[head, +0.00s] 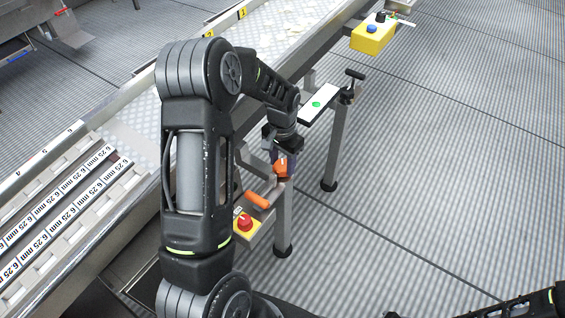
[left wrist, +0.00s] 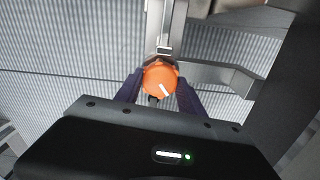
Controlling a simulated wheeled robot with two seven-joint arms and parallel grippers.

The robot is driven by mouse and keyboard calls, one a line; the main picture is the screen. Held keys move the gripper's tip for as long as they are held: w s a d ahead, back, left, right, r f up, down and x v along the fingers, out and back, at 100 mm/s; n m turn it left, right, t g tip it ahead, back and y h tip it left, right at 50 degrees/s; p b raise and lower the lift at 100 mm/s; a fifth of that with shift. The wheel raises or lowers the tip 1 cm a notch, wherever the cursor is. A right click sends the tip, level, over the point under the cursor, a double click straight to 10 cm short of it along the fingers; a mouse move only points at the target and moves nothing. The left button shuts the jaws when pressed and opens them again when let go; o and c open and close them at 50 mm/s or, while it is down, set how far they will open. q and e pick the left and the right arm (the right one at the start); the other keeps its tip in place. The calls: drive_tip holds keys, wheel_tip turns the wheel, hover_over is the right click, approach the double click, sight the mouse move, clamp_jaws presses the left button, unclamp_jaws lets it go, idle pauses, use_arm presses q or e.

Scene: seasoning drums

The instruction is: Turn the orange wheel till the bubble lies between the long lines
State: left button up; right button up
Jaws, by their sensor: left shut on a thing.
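The orange wheel (head: 281,169) sits on a metal leg beside the conveyor frame. The long lines are too small to make out.
An orange handle (head: 257,200) and a yellow box with a red button (head: 245,222) are close to the left of the wheel. A black T-handle (head: 354,75) stands behind. A yellow control box (head: 374,36) is farther back.

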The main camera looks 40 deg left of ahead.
sight(283, 164)
use_arm(q)
drive_tip(key=n, duration=0.3)
drive_tip(key=shift+n, duration=2)
drive_tip(key=o, duration=1.4)
drive_tip(key=shift+r, duration=0.15)
wheel_tip(283, 164, up, 8)
drive_tip(key=shift+f+p, duration=0.2)
drive_tip(key=shift+p, duration=0.45)
